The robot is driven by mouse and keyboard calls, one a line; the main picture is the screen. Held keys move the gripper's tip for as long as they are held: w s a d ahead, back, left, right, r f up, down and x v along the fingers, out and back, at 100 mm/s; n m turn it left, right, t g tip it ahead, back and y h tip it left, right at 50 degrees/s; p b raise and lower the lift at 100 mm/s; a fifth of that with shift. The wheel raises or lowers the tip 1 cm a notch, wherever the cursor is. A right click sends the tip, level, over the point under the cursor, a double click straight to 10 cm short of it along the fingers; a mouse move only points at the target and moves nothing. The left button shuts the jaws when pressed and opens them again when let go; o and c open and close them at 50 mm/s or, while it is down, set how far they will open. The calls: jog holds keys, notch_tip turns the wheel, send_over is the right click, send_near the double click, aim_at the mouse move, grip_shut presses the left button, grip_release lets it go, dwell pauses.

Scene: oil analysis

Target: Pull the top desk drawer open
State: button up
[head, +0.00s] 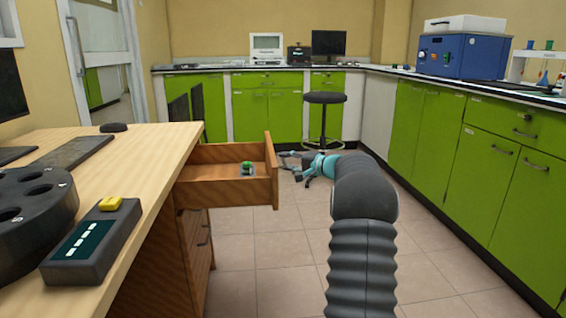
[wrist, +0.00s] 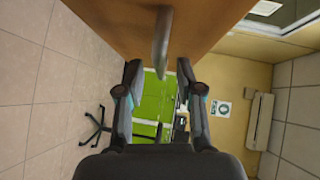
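The top desk drawer (head: 215,188) is brown wood and stands pulled out from the desk, with its inside showing. A small green-and-clear item (head: 248,169) lies in it. My gripper (head: 287,160) is just right of the drawer front in the head view. In the wrist view the drawer front (wrist: 125,25) fills the top, and its grey handle (wrist: 162,42) reaches down between my spread fingertips (wrist: 160,70). The fingers are open, with a gap on both sides of the handle. The handle is hidden in the head view.
The desk top (head: 150,150) holds a dark round rack (head: 35,215) and a box with a yellow button (head: 92,240). Lower drawers (head: 198,240) are shut. A black stool (head: 325,98) stands behind my gripper. Green cabinets (head: 465,150) line the right; the floor between is clear.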

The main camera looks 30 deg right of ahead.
jog(key=v, duration=0.9)
jog(key=shift+s, duration=0.3)
jog(key=shift+d, duration=0.1)
